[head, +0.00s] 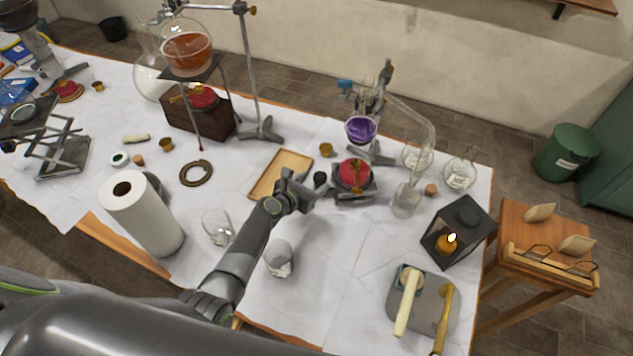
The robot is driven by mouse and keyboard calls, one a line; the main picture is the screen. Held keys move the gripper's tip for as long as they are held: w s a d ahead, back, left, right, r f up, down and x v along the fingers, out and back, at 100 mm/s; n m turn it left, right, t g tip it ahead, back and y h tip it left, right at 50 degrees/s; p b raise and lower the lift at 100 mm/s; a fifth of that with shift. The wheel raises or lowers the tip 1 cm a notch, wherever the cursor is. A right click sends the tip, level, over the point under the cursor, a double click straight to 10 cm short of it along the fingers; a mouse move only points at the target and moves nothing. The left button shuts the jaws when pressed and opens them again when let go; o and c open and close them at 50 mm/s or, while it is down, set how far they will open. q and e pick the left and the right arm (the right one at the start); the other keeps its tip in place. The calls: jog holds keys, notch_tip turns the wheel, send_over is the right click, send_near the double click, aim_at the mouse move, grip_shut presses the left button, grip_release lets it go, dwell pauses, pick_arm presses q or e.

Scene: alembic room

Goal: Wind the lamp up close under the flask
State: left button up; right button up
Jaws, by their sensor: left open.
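A red lamp (355,173) with a brass top sits on a low grey lab jack (352,196) right of the table's middle. A flask of purple liquid (361,129) is held on a stand above the lamp, with a visible gap between them in this view. A black knob (320,179) shows at the jack's left side. My left gripper (308,187) is open and empty, just left of the knob; whether it touches the knob I cannot tell. My right gripper is not in view.
A wooden tray (281,174) lies behind my gripper, and a glass beaker (279,258) stands in front of it. A glass vessel (406,198) and a black lantern (459,232) with a flame stand to the right. A paper roll (143,215) stands left.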

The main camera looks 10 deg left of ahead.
aim_at(320, 178)
pick_arm(q)
jog(key=shift+b+x, duration=0.45)
jog(key=shift+x, duration=0.95)
jog(key=c, duration=1)
